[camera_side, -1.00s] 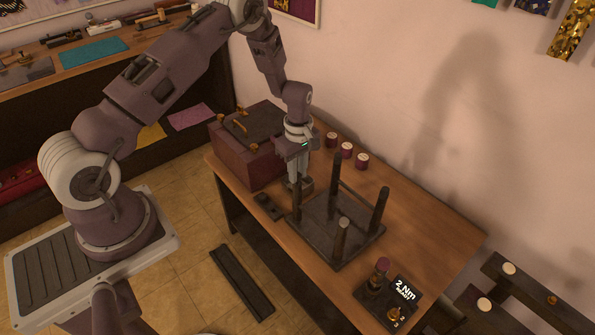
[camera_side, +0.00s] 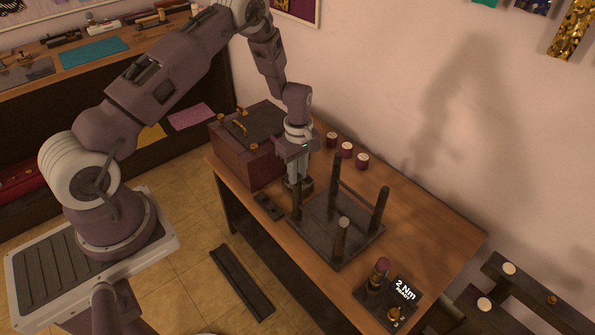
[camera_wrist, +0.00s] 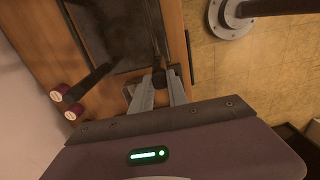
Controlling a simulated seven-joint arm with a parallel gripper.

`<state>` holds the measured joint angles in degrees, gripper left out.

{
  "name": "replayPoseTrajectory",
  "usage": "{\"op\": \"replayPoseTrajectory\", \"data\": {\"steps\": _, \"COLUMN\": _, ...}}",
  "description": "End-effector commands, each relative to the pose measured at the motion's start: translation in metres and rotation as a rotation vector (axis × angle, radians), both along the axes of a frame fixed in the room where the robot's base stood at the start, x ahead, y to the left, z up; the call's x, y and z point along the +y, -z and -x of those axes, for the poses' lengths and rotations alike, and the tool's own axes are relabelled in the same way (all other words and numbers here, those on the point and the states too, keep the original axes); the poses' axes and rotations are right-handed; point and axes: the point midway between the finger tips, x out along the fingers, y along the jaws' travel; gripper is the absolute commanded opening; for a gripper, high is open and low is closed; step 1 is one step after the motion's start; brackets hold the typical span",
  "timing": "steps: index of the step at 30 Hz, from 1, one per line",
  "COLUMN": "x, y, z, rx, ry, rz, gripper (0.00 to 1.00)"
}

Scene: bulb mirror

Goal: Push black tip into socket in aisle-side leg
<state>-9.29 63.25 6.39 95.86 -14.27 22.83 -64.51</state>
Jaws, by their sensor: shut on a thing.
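An upturned dark stool (camera_side: 322,243) lies on the wooden table with several legs pointing up. My gripper (camera_side: 297,184) is at the stool's left corner, by the leg (camera_side: 297,208) there. In the wrist view my gripper (camera_wrist: 160,88) has its two fingers shut on a small dark piece, which looks like the black tip (camera_wrist: 159,77). The tip lies at the end of a dark leg. The socket is hidden, and I cannot tell whether the tip is in it. One front leg (camera_side: 342,238) has a pale top.
A purple box (camera_side: 245,160) stands left of my gripper. Several purple pots with pale lids (camera_side: 347,149) line the wall side. A dark block (camera_side: 268,207) lies at the table's near edge. A black pad marked 2 Nm (camera_side: 404,291) is at front right.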

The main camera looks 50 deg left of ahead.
Motion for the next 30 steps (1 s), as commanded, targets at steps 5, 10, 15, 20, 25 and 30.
{"op": "replayPoseTrajectory", "data": {"steps": 5, "x": 0.0, "y": 0.005, "z": 0.0, "rx": 0.0, "ry": 0.0, "rz": 0.0, "gripper": 0.0}}
{"op": "replayPoseTrajectory", "data": {"steps": 10, "x": 0.0, "y": 0.009, "z": 0.0, "rx": 0.001, "ry": 0.0, "rz": 0.0, "gripper": 0.0}}
{"op": "replayPoseTrajectory", "data": {"steps": 15, "x": 0.0, "y": 0.01, "z": 0.0, "rx": 0.0, "ry": 0.0, "rz": 0.0, "gripper": 0.41}}
{"op": "replayPoseTrajectory", "data": {"steps": 20, "x": 0.0, "y": 0.01, "z": 0.0, "rx": 0.0, "ry": 0.0, "rz": 0.0, "gripper": 0.45}}
{"op": "replayPoseTrajectory", "data": {"steps": 25, "x": 0.0, "y": 0.008, "z": 0.0, "rx": -0.001, "ry": 0.0, "rz": 0.0, "gripper": 0.45}}
{"op": "replayPoseTrajectory", "data": {"steps": 30, "x": 0.0, "y": -0.024, "z": -0.002, "rx": -0.005, "ry": 0.001, "rz": -0.002, "gripper": 0.45}}
